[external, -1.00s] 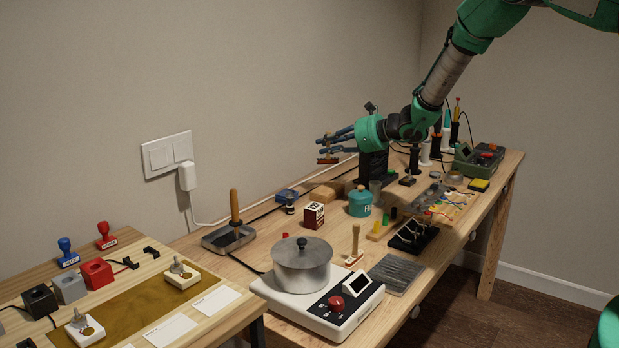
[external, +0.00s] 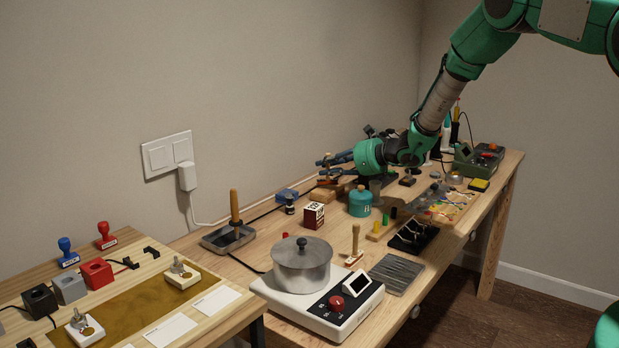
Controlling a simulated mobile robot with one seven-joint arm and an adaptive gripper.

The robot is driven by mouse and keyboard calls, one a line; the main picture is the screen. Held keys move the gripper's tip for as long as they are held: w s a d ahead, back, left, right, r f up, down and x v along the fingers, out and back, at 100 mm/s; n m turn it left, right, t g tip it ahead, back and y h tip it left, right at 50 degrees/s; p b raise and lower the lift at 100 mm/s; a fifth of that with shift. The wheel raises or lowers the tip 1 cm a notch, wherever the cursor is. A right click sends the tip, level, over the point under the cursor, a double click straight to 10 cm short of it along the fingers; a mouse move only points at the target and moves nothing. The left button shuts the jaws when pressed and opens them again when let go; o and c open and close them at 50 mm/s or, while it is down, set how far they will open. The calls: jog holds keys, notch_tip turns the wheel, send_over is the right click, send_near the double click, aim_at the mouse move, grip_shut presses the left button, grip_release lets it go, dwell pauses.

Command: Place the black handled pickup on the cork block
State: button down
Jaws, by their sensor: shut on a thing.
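My gripper (external: 330,168) is at the back of the workbench, near the wall, with its blue-grey fingers pointing left. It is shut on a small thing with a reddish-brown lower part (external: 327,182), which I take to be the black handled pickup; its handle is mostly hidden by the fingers. The tan cork block (external: 321,196) lies on the bench just below the held thing. The held thing is at or very close above the block; I cannot tell whether they touch.
A blue item (external: 287,194) and a small dark-topped stamp-like item (external: 290,206) stand left of the block. A red-and-white box (external: 313,215) and a teal jar (external: 360,202) stand in front. A hotplate (external: 320,309) with a pot (external: 301,266) is nearer.

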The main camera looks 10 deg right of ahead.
jog(key=shift+f, duration=0.4)
jog(key=shift+f, duration=0.1)
jog(key=c, duration=1.7)
grip_release()
jog(key=shift+o, duration=0.2)
jog(key=p+v, duration=0.1)
jog(key=v, duration=1.1)
jog(key=shift+p, duration=0.35)
jog(key=shift+r, duration=0.25)
